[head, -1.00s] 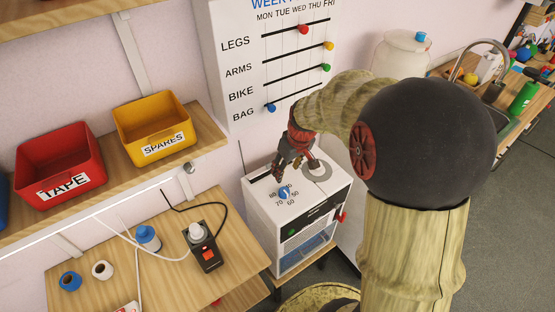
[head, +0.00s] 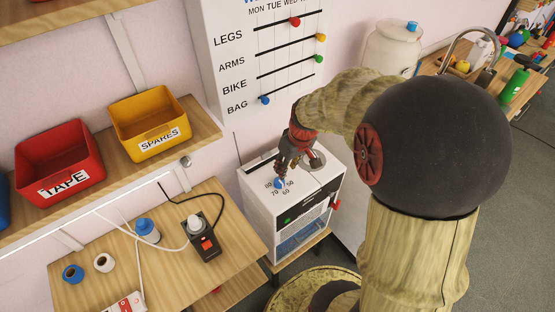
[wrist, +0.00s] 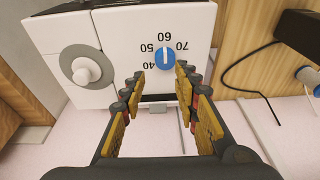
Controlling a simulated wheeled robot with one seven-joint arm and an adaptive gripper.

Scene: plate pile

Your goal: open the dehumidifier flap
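The dehumidifier (head: 265,205) is a white box on a low wooden stand. Its top carries a blue dial (wrist: 165,58) with numbers around it, a grey disc with a white knob (wrist: 88,70) and a dark slot along the back edge (wrist: 157,97). Its front has a dark strip with a green button (head: 287,221) and a bluish window below. A red part (head: 336,204) sticks out at its right side. I cannot tell for sure which part is the flap. My gripper (wrist: 160,95) is open and empty above the top, by the dial, its fingers apart.
A shelf with red (head: 60,165) and yellow (head: 150,120) bins is above. A chart board (head: 225,70) stands behind. A round stool-like top (head: 290,296) is in front.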

